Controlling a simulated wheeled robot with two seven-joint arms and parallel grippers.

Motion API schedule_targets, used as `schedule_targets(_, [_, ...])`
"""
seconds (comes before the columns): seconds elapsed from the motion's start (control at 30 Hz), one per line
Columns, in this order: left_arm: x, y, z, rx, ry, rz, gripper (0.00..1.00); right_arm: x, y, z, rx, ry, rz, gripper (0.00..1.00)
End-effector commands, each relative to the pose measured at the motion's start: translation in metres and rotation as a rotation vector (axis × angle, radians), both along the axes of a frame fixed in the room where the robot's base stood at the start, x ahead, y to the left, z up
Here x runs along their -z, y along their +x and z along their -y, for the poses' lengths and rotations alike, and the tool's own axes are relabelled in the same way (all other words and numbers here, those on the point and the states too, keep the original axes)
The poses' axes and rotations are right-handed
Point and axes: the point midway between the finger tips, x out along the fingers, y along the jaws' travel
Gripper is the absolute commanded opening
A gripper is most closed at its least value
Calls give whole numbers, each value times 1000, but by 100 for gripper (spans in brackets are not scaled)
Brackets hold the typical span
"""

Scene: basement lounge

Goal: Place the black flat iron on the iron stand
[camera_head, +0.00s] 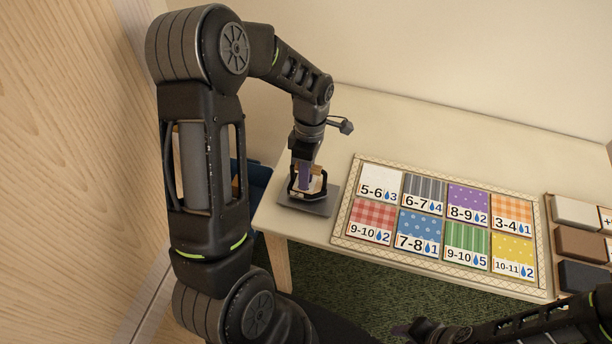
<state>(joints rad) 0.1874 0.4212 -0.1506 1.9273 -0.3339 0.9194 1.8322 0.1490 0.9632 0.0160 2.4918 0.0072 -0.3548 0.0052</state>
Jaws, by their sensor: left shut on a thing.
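My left gripper (308,186) points down over the table's left end and is shut on what appears to be the black flat iron. The gripper covers most of it; brown and purple patches and a dark lower edge show around the jaws. A grey flat plate, seemingly the iron stand (322,207), lies directly below at the table edge. I cannot tell whether the iron touches it. My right gripper (408,329) is low at the bottom, in front of the table, and its jaws are unclear.
A patterned board (344,224) with several numbered fabric cards lies on the cream table (400,125). At the right edge are white, brown and black blocks (583,276). A wooden wall (70,150) is close on the left. The table's back is clear.

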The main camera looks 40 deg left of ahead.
Motion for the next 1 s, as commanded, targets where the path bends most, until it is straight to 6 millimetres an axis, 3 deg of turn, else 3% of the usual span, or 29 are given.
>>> schedule_targets(0.1, [9, 0, 0, 0, 0, -1, 0, -2, 0, 0, 0, -1, -1, 36])
schedule_targets(0.5, [15, 0, 0, 0, 0, 2, 0, 2, 0, 0, 0, 0, 0, 36])
schedule_targets(0.53, [14, 0, 0, 0, -1, 1, 26, 1, 0, 0, 0, 0, 0, 36])
schedule_targets(0.77, [14, 0, 0, 0, -1, 0, 44, 0, 0, 0, 0, 0, 0, 36])
schedule_targets(1.0, [13, 0, 0, 0, -1, 1, 45, 0, 0, 0, 0, 0, 0, 36])
